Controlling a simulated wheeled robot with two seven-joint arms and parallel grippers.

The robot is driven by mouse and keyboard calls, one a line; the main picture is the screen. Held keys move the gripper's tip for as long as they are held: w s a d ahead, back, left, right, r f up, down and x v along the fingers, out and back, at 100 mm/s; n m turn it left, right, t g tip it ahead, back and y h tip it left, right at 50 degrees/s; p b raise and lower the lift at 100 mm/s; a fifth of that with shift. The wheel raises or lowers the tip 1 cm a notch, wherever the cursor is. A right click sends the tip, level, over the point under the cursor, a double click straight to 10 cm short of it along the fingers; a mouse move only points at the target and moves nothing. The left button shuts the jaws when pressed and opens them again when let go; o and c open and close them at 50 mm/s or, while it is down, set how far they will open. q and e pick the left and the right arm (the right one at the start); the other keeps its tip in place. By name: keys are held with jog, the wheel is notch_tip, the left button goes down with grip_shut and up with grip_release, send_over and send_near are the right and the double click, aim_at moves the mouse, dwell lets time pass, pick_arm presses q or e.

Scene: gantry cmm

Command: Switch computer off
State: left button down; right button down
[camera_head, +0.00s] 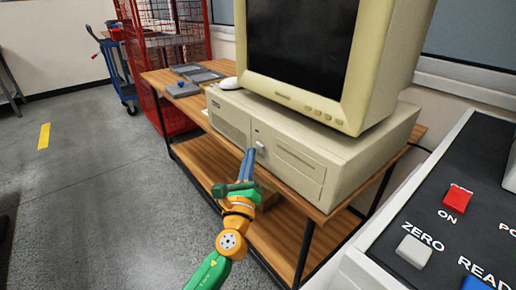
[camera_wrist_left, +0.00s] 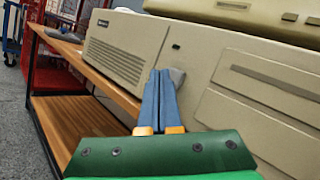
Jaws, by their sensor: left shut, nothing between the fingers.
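A beige desktop computer (camera_head: 290,168) lies flat on a wooden table, with a beige monitor (camera_head: 345,92) on top of it. The monitor's screen is dark. A small light grey power button (camera_head: 260,147) sits on the computer's front face; it also shows in the left wrist view (camera_wrist_left: 178,77), partly behind my fingertips. My left gripper (camera_head: 250,152) is shut and empty, its blue fingers side by side right at the button. I cannot tell whether the tips touch it. In the left wrist view my left gripper (camera_wrist_left: 159,73) covers part of the computer's front (camera_wrist_left: 225,75). My right gripper is out of view.
A control panel with a red ON button (camera_head: 458,198) and a grey ZERO button (camera_head: 413,251) stands at the right. The wooden table (camera_head: 192,117) has a lower shelf. A red wire cage (camera_head: 180,30) and blue cart (camera_head: 118,68) stand behind. The floor at left is clear.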

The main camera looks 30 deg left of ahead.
pick_arm(q)
jog(key=s+a, duration=0.2)
jog(key=s, duration=0.3)
jog(key=shift+s+a+p, duration=0.15)
jog(key=shift+s+p, duration=0.15)
jog(key=shift+p, duration=0.05)
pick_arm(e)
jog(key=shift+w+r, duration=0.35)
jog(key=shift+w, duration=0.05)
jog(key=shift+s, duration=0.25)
